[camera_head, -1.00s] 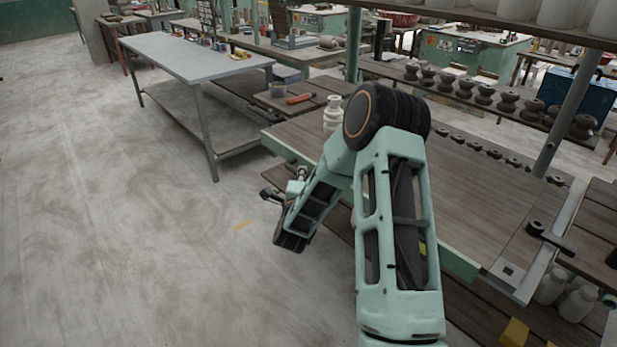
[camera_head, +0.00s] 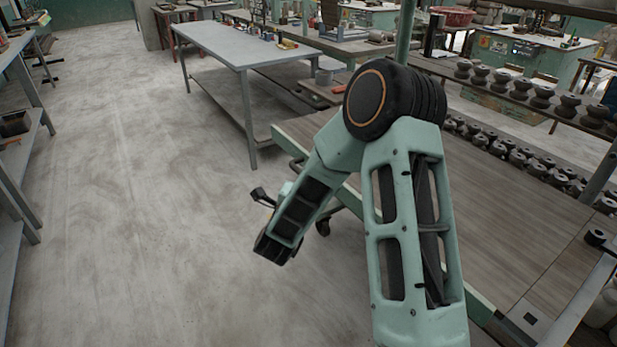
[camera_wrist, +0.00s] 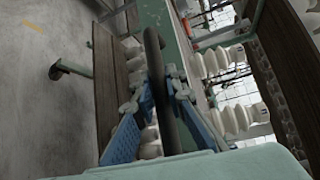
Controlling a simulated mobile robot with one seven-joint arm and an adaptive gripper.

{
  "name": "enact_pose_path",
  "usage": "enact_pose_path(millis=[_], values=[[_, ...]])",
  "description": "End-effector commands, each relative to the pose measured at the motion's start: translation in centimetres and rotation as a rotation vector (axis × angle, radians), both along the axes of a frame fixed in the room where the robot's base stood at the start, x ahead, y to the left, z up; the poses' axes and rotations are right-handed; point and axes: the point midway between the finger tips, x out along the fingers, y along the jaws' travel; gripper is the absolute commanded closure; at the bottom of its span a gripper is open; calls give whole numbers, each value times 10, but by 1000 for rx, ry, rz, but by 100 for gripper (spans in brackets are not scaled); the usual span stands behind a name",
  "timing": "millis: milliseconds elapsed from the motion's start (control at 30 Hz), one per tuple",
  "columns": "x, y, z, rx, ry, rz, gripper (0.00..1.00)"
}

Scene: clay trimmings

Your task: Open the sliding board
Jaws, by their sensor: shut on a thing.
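The sliding board (camera_head: 480,200) is a wide grey-brown wooden top with a pale green front edge, at the right of the head view. In the wrist view, a dark round handle bar (camera_wrist: 155,55) runs from the board's green edge (camera_wrist: 168,22) down between my fingers. My gripper (camera_wrist: 160,98) has blue-padded fingers on both sides of this bar and is shut on it. In the head view my arm hides the fingers and part of the handle.
Rows of dark clay pieces (camera_head: 520,158) lie along the board's far side. A grey metal table (camera_head: 225,45) stands beyond, and a shelf (camera_head: 22,130) at the left. Pale pots (camera_wrist: 225,60) show below the board in the wrist view. The concrete floor (camera_head: 150,200) at left is clear.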

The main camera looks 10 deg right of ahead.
Motion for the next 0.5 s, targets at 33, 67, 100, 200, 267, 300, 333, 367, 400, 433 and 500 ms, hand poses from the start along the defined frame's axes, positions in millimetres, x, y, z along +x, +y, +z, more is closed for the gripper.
enact_pose_path(millis=[33, 67, 100, 200, 267, 300, 333, 367, 400, 433, 500], values=[[0, 0, 0, 0, 1, 0, 100], [0, 0, 0, 0, 1, 0, 100], [0, 0, 0, 0, 1, 0, 100], [0, 0, 0, 0, 1, 0, 87], [0, 0, 0, 0, 0, 0, 81], [0, 0, 0, 0, 0, 0, 76], [0, 0, 0, 0, 0, 0, 73], [0, 0, 0, 0, 0, 0, 70], [0, 0, 0, 0, 0, 0, 70], [0, 0, 0, 0, 0, 0, 70], [0, 0, 0, 0, 0, 0, 70]])
